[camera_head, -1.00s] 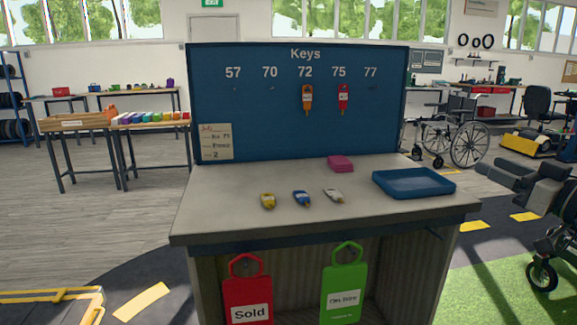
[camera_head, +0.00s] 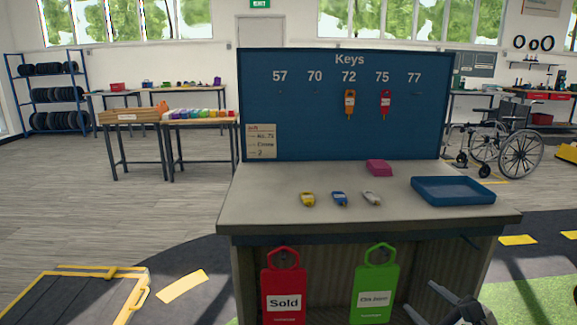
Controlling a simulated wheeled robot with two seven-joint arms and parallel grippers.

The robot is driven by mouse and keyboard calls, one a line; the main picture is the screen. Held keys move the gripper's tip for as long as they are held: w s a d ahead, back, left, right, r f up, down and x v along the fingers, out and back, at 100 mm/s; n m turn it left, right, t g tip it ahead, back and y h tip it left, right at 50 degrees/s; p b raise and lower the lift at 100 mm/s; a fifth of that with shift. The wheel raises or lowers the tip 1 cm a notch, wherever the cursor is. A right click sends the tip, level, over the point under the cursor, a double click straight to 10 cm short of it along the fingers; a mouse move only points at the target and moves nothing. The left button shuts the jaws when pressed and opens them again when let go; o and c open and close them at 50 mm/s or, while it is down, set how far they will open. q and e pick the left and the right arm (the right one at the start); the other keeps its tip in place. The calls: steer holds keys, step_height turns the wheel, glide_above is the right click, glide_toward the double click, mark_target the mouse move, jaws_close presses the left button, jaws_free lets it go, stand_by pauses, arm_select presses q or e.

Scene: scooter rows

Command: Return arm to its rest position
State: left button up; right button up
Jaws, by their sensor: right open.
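My right gripper (camera_head: 424,299) is at the bottom right, low in front of the desk. Its dark fingers are open and apart, with nothing visible between them. Part of it is cut off by the lower picture edge. My left gripper is not in view. The blue key board (camera_head: 340,130) stands on the back of the grey desk (camera_head: 270,205), well above the gripper. An orange key tag (camera_head: 350,103) hangs under 72 and a red key tag (camera_head: 385,103) under 75.
On the desk lie yellow (camera_head: 308,199), blue (camera_head: 340,199) and white (camera_head: 372,198) tags, a pink block (camera_head: 379,168) and a blue tray (camera_head: 453,197). Red Sold (camera_head: 284,302) and green (camera_head: 375,297) tags hang in front. A wheelchair (camera_head: 519,153) stands at right.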

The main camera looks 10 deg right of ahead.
steer(key=s+a+f+n+g, duration=0.1)
steer(key=s+a+f+n, duration=0.3)
steer(key=n, duration=0.6)
steer(key=s+a+f+n+g+y+p, duration=0.1)
steer(key=s+a+f+n+g, duration=0.1)
steer(key=s+a+n, duration=0.5)
steer(key=s+a+f+n+g+p, duration=0.1)
steer(key=s+a+f+n+g, duration=0.1)
steer(key=s+a+f+n, duration=0.3)
steer(key=s+a+n, duration=0.1)
steer(key=a+n, duration=0.2)
steer(key=n, duration=0.4)
steer(key=shift+f+n, duration=0.3)
steer(key=shift+n, duration=0.1)
